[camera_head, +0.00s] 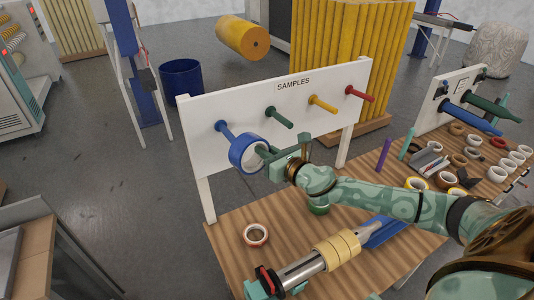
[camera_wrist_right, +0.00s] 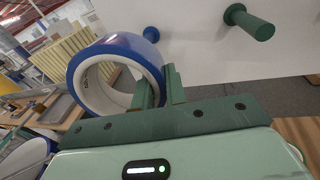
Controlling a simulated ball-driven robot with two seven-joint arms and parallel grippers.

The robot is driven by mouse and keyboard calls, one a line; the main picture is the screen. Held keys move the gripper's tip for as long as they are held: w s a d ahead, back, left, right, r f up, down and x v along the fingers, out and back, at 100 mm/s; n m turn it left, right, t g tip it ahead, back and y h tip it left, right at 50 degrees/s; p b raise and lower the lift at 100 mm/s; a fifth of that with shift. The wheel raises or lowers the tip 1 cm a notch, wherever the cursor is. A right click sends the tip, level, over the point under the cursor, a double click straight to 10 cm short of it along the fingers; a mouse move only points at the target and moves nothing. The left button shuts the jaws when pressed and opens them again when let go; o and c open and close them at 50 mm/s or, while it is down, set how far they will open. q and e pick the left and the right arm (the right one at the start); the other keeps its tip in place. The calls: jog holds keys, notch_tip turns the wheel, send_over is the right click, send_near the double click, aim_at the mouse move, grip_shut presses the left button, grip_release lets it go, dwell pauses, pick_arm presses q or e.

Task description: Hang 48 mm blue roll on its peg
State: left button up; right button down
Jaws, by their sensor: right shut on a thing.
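The blue roll (camera_head: 237,154), a blue ring with a pale inside, is held in front of the white SAMPLES board, near its lower left. My right gripper (camera_head: 265,152) is shut on the right side of its wall. In the right wrist view, the roll (camera_wrist_right: 112,46) sits tilted between the fingers (camera_wrist_right: 158,88). The blue peg (camera_head: 222,127) sticks out of the board at the upper left of the roll. In the right wrist view, the peg (camera_wrist_right: 151,34) shows just beyond the roll's upper right edge, outside its hole. My left gripper is not in view.
Green (camera_head: 279,117), yellow (camera_head: 322,103) and red (camera_head: 359,93) pegs stand along the board to the right. A shaft with a yellow roll (camera_head: 337,249) lies at the table's front. A small roll (camera_head: 256,235) lies beside it. More rolls crowd the table's right.

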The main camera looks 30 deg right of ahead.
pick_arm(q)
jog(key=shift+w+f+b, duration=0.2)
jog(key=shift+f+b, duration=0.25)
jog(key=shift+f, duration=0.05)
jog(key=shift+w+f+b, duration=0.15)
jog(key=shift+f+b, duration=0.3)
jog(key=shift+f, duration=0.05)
pick_arm(e)
jog(key=w+f, duration=0.1)
jog(key=w, duration=0.9)
jog(key=shift+d, duration=0.25)
jog(key=shift+w, duration=0.1)
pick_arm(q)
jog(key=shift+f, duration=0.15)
pick_arm(e)
jog(key=shift+f, duration=0.2)
